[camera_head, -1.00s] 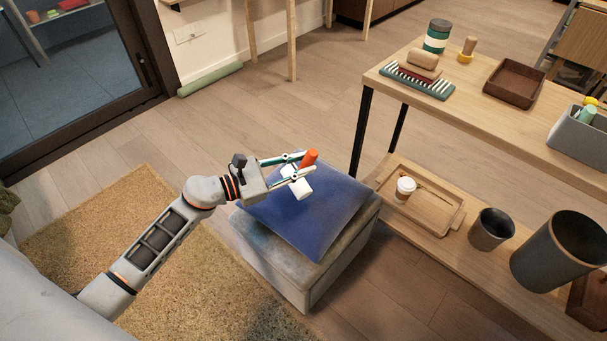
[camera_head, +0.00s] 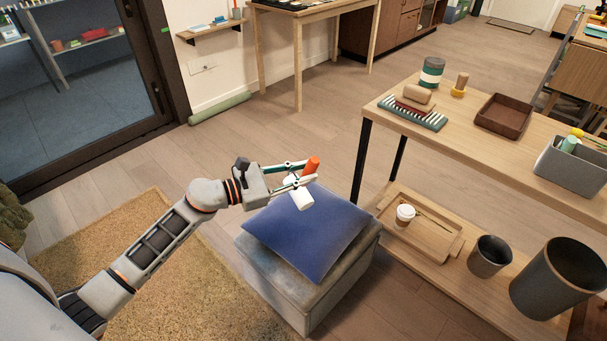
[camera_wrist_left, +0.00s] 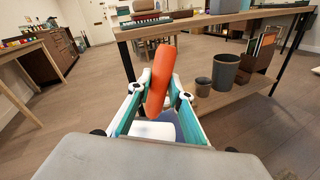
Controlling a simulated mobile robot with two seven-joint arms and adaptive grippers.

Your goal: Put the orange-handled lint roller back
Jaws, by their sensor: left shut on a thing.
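The lint roller (camera_head: 311,166) has an orange handle and a white roll. My left gripper (camera_head: 299,179) is shut on it and holds it above the blue cushion, in front of the wooden shelf table. In the left wrist view the orange handle (camera_wrist_left: 161,78) points up between the fingers of the left gripper (camera_wrist_left: 160,92), and the white roll (camera_wrist_left: 152,130) is below them, partly hidden. My right gripper is in neither view.
A blue cushion (camera_head: 322,240) lies on a grey ottoman (camera_head: 262,262). Floor is clear behind the cushion.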

